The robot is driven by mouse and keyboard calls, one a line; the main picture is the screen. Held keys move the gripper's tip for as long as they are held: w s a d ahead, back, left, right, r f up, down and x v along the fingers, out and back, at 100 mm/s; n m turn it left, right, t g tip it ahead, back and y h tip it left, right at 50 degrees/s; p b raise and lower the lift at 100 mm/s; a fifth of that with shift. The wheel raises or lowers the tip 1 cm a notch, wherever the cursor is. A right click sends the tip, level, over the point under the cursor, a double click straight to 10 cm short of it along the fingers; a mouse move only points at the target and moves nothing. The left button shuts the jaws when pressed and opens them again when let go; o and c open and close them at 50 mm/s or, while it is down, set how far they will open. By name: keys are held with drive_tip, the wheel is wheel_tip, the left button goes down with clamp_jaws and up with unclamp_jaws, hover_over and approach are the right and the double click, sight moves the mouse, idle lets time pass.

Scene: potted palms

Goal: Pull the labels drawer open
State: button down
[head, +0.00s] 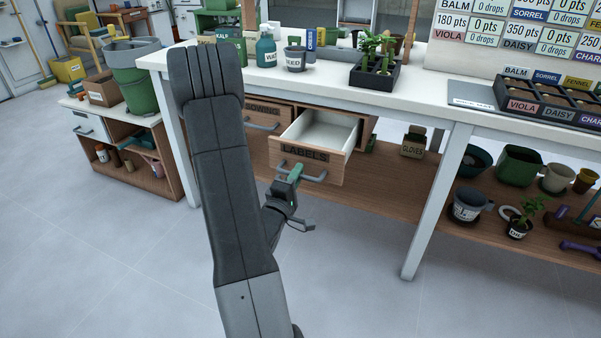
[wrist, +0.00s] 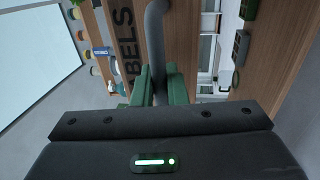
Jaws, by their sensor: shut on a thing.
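The labels drawer (head: 310,166) is pulled out from under the white-topped bench, and its pale empty inside shows in the head view. Its wooden front also shows in the wrist view (wrist: 126,30), turned on its side. The grey bar handle (head: 313,179) crosses the lower part of the front; it also shows in the wrist view (wrist: 155,40). My gripper (head: 296,172) is at the left end of the handle. In the wrist view its green fingers (wrist: 158,88) are shut on the handle, one on each side. My arm hides part of the bench.
The sowing drawer (head: 264,118) is beside it on the left and looks shut. The bench leg (head: 436,200) stands to the right. A lower shelf (head: 385,190) runs beneath, with a gloves box (head: 413,143) on it. The floor in front (head: 350,290) is clear.

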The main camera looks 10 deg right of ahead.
drive_tip(key=shift+s+a, duration=0.15)
drive_tip(key=shift+s, duration=0.15)
drive_tip(key=c, duration=1.5)
unclamp_jaws()
drive_tip(key=shift+c, duration=0.2)
drive_tip(key=v, duration=1.3)
drive_tip(key=shift+s+a, duration=0.25)
drive_tip(key=shift+s, duration=0.05)
drive_tip(key=x, duration=1.3)
drive_tip(key=shift+w+d, duration=0.25)
drive_tip(key=shift+w, duration=0.1)
drive_tip(key=shift+s, duration=0.1)
